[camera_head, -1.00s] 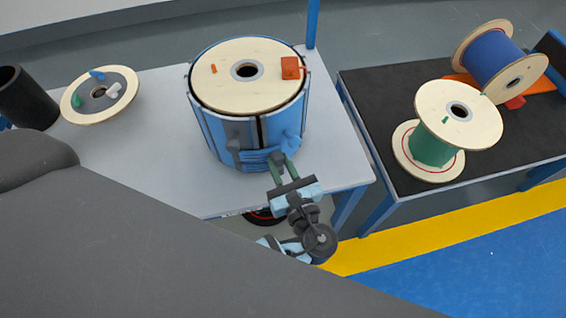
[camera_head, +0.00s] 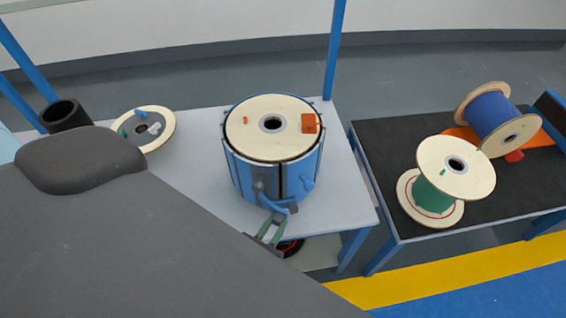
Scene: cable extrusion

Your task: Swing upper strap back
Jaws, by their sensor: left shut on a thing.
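A drum (camera_head: 235,168) with a blue shell and a pale wooden top disc stands on the light grey table. A vertical dark gap runs down its front, with a grey fitting (camera_head: 258,187) on the left and a blue fitting (camera_head: 307,184) on the right. A blue strap (camera_head: 273,203) crosses low on the drum's front. My left gripper (camera_head: 271,220) reaches it from below with green fingers, shut on the strap. The strap's exact grip point is too small to tell. The rest of the left wrist is hidden behind my large grey arm link. My right gripper is out of view.
A wooden flange (camera_head: 163,134) with small coloured parts and a black cylinder (camera_head: 66,115) are at the table's left. A dark table (camera_head: 385,140) at the right carries a green spool (camera_head: 432,196) and a blue spool (camera_head: 490,112). Blue posts rise behind.

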